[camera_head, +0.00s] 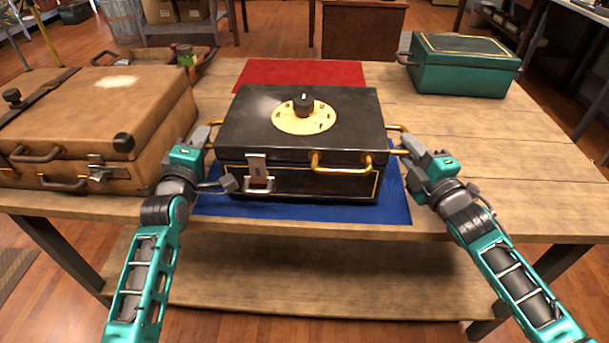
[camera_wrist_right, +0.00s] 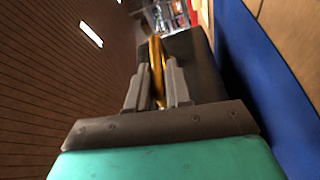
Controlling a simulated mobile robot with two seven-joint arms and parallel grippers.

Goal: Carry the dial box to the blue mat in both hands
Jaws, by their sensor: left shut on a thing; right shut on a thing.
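The dial box (camera_head: 300,143) is a black case with a brass dial plate and black knob on its lid, a front clasp and brass handles. It sits over the blue mat (camera_head: 310,210), whose front and side edges show around it; I cannot tell whether it touches the mat. My left gripper (camera_head: 211,138) is shut on the brass handle at the box's left side. My right gripper (camera_head: 400,141) is shut on the right-side handle. In the right wrist view, the fingers (camera_wrist_right: 157,88) close around the brass handle, with the black box (camera_wrist_right: 195,70) behind and the blue mat (camera_wrist_right: 250,70) at the right.
A red mat (camera_head: 300,73) lies bare behind the box. A brown leather case (camera_head: 110,110) stands close on the left. A green box (camera_head: 465,68) stands at the back right. The wooden table (camera_head: 500,150) is clear at right.

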